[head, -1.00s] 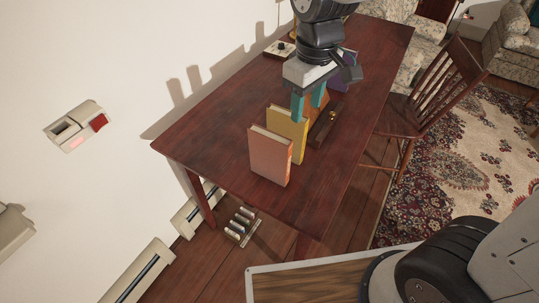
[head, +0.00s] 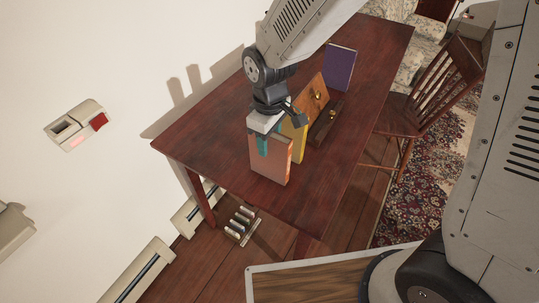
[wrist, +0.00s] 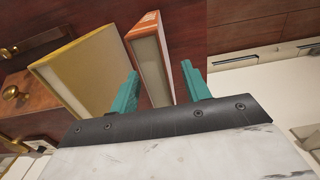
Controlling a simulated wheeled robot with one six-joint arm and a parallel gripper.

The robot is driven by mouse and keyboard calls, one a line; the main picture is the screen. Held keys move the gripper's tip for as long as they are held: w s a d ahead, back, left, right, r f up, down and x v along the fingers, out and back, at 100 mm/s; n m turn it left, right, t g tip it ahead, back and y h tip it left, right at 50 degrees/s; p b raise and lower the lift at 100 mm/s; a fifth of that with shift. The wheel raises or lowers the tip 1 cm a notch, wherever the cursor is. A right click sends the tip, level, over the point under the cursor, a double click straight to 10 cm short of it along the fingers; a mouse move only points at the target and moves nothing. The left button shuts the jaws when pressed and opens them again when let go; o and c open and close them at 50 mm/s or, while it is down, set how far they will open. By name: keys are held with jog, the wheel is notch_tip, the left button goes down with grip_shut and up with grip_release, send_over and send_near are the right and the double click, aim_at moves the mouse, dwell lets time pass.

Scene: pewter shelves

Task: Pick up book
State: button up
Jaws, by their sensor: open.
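A salmon-orange book (head: 270,168) stands upright near the near end of the dark wooden table (head: 225,165). It also shows in the wrist view (wrist: 150,58). A yellow book (head: 299,142) stands upright just behind it, and it shows at left in the wrist view (wrist: 82,72). My gripper (head: 263,146) is over the orange book, pointing down. In the wrist view its teal fingers (wrist: 160,80) are apart, with the orange book between them and a gap towards the right finger. The yellow book lies outside the left finger. Finger contact with the orange book cannot be told.
Behind the books stand an orange-brown wooden piece (head: 310,95) with a brass knob, a dark wooden box (head: 325,122) and a purple book (head: 340,68). A wooden chair (head: 432,85) is at the table's right side. The wall is at left. The table's near end is clear.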

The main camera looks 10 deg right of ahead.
jog(key=shift+f, duration=0.1)
grip_shut()
